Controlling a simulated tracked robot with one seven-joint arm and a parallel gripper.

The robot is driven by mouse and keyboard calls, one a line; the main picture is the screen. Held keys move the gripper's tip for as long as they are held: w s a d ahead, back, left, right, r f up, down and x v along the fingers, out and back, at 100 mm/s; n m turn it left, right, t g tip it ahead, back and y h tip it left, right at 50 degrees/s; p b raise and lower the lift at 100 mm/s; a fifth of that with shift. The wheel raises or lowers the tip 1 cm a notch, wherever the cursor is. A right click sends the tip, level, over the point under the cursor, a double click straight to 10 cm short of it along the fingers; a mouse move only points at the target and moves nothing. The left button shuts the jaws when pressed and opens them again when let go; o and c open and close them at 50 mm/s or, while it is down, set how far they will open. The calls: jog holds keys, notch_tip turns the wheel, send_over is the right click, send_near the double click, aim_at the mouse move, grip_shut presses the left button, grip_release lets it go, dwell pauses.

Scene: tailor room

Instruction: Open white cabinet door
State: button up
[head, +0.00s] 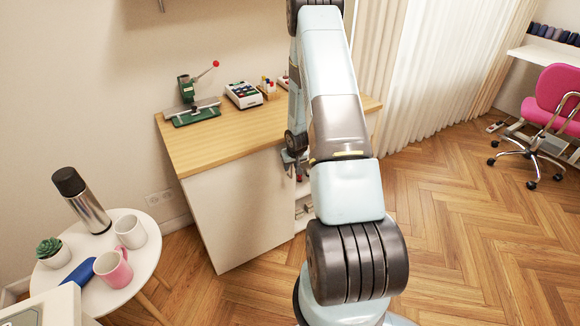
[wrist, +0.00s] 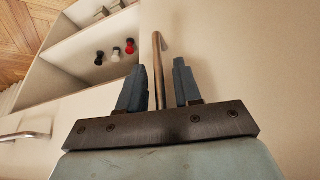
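The white cabinet (head: 245,205) stands against the wall under a light wooden top. Its pale door panel (wrist: 225,60) fills the right of the wrist view and looks closed. A metal bar handle (wrist: 158,70) runs along the panel near its edge. My gripper (wrist: 158,85) is open, with one dark finger on each side of the handle and visible gaps between them. In the head view my gripper (head: 293,165) is at the cabinet's front, and my arm hides part of it.
Open shelves (wrist: 85,50) beside the panel hold small red, black and white items. A second metal handle (wrist: 25,136) shows at lower left. A round white table (head: 150,258) with mugs and a flask stands at left.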

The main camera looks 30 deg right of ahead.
grip_shut()
